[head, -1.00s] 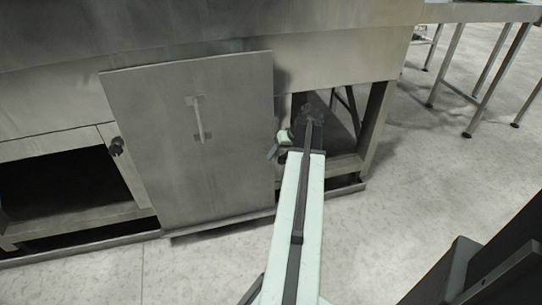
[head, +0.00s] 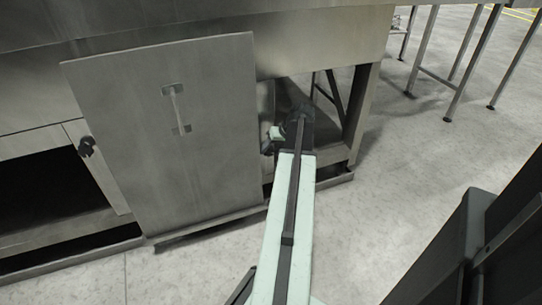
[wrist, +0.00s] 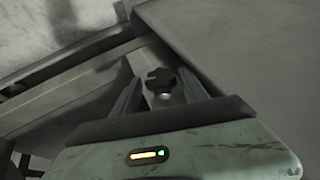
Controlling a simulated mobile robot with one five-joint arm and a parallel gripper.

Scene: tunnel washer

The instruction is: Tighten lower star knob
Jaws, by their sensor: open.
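A black star knob (wrist: 161,79) shows in the wrist view, on a grey metal surface. My gripper (wrist: 160,82) is open, with one dark finger on each side of the knob. I cannot tell whether the fingers touch it. In the head view my gripper (head: 267,142) is beside the right edge of the grey panel (head: 205,90), partly hidden by my arm. That knob is not clearly visible in the head view. Another dark star knob (head: 86,146) is on the post left of the panel.
The panel has a vertical handle (head: 177,110) and leans against the machine frame. Dark open bays lie on both sides of it. A metal-legged table (head: 455,75) stands at the back right. The floor (head: 385,190) between is clear.

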